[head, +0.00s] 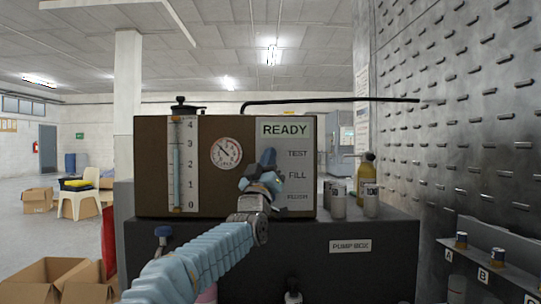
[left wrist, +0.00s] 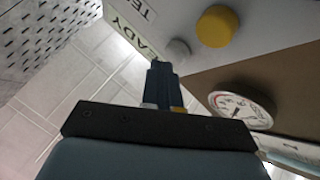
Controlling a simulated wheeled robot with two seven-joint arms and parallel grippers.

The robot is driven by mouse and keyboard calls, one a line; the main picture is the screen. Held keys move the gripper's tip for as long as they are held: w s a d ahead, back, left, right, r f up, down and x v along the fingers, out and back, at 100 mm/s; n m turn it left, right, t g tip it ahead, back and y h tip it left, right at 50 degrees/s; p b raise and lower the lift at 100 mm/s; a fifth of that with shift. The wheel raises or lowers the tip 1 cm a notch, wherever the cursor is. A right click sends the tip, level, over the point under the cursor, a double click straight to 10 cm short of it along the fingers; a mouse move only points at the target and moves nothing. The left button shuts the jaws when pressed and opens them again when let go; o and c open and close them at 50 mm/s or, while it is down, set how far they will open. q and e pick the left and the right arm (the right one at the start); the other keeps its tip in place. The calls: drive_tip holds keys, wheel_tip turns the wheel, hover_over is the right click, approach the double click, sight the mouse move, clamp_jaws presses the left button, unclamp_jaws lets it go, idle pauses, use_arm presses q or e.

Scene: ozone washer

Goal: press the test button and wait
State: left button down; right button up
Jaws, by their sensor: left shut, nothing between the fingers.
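The machine's control panel (head: 303,213) carries a READY sign (head: 285,130) and the words TEST, FILL and FLUSH in a column. My left gripper (head: 268,158) is shut and empty in front of the panel, left of the TEST word (head: 297,154), and hides the buttons there in the head view. In the left wrist view, the closed fingertips (left wrist: 160,66) are close to a small grey button (left wrist: 177,50), the one nearest the READY sign. A larger yellow button (left wrist: 217,25) is beyond it. I cannot tell whether the fingertips touch the grey button. My right gripper is not in view.
A round gauge (head: 227,152) and a level tube (head: 176,165) are left of the buttons. Several bottles (head: 367,174) stand right of the panel on the pump box (head: 280,262). A perforated metal wall (head: 460,110) closes off the right side. Cardboard boxes (head: 47,277) lie at lower left.

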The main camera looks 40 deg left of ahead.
use_arm(q)
drive_tip(key=shift+w+a, duration=0.3)
drive_tip(key=shift+w, duration=0.1)
idle(0.5)
idle(0.3)
drive_tip(key=shift+s+d+b, duration=0.6)
drive_tip(key=shift+s+b, duration=0.1)
drive_tip(key=shift+b, duration=0.05)
drive_tip(key=s+d+b, duration=0.3)
drive_tip(key=shift+s+d+b, duration=0.1)
drive_tip(key=shift+s+b, duration=0.3)
